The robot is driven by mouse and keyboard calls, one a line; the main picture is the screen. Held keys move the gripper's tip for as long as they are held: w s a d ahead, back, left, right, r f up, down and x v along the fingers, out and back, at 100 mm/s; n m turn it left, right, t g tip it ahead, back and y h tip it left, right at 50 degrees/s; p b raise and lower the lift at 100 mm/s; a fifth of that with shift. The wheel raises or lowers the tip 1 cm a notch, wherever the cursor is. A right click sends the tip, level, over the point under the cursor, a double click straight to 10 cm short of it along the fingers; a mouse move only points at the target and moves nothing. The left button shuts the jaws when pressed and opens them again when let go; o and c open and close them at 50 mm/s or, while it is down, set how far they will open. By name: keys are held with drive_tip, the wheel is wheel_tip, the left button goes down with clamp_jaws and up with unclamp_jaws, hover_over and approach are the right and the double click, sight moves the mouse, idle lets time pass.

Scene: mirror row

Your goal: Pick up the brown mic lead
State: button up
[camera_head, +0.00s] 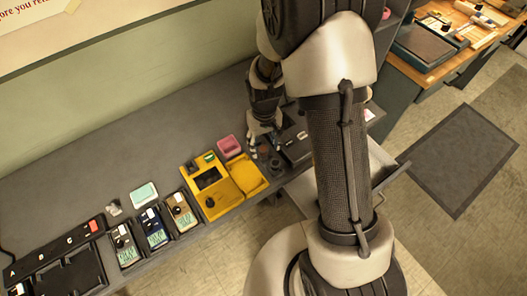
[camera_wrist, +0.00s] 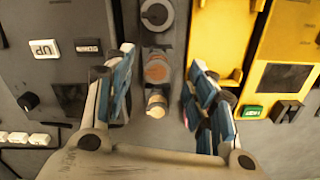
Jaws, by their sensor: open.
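My gripper (camera_head: 262,146) is low over the desk, beside the yellow unit and a dark device. In the wrist view its blue-padded fingers (camera_wrist: 160,80) are open and apart, with nothing held between them. Between the fingers lies a narrow grey strip (camera_wrist: 153,35) with a row of round items. A brown-orange round item (camera_wrist: 157,70), which looks like the brown mic lead, sits in the middle. A cream-tipped item (camera_wrist: 156,105) is nearer the palm, and a dark item with a pale ring (camera_wrist: 155,14) is farther off. My fingers hide part of this row in the head view.
The yellow unit (camera_wrist: 220,40) stands close to the right finger, and a grey device with white buttons (camera_wrist: 20,70) is close to the left finger. The back of the desk (camera_head: 120,150) is clear.

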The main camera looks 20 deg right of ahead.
sight(264, 149)
drive_tip(key=f, duration=0.1)
drive_tip(key=f+b, duration=0.1)
drive_tip(key=f, duration=0.2)
drive_tip(key=shift+w+f, duration=0.1)
drive_tip(key=shift+w, duration=0.15)
drive_tip(key=c, duration=1)
drive_tip(key=shift+r, duration=0.2)
